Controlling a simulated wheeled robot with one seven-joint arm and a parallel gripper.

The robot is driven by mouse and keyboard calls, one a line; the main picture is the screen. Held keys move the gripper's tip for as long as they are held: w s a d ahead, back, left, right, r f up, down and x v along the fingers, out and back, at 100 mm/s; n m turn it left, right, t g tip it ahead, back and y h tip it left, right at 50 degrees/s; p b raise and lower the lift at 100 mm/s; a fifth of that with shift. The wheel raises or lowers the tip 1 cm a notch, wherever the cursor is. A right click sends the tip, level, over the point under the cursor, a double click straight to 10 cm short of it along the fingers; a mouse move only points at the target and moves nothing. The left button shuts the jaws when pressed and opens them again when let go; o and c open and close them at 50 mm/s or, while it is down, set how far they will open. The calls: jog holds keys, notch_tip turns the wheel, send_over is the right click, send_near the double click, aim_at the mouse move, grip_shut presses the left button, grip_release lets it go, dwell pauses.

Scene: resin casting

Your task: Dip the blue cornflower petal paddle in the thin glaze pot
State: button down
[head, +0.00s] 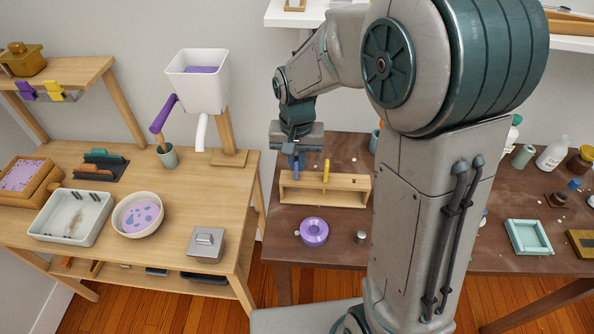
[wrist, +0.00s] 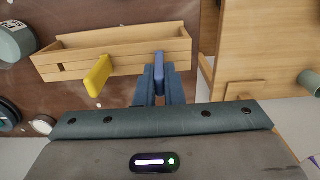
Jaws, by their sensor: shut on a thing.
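My gripper (head: 294,153) is shut on a blue paddle (head: 294,166) at the left end of the wooden rack (head: 345,188) on the dark brown table. In the wrist view the blue paddle (wrist: 158,74) stands between the fingers of my gripper (wrist: 158,88), in front of the rack (wrist: 125,42). I cannot tell whether its lower end is still in the rack. A purple round pot (head: 314,232) sits on the same table in front of the rack. No label shows, so I cannot tell whether it is the thin glaze pot.
A yellow paddle (head: 326,171) stands in the rack right of the blue one. A small grey cup (head: 361,237) is near the purple pot. The light wooden bench at left holds a bowl (head: 150,232), a white tray (head: 48,238) and a grey lidded box (head: 207,244).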

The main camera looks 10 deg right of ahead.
jog(key=shift+r, duration=0.35)
notch_tip(320, 180, up, 8)
jog(key=p, duration=0.6)
jog(key=shift+f, duration=0.2)
jog(key=shift+f, duration=0.1)
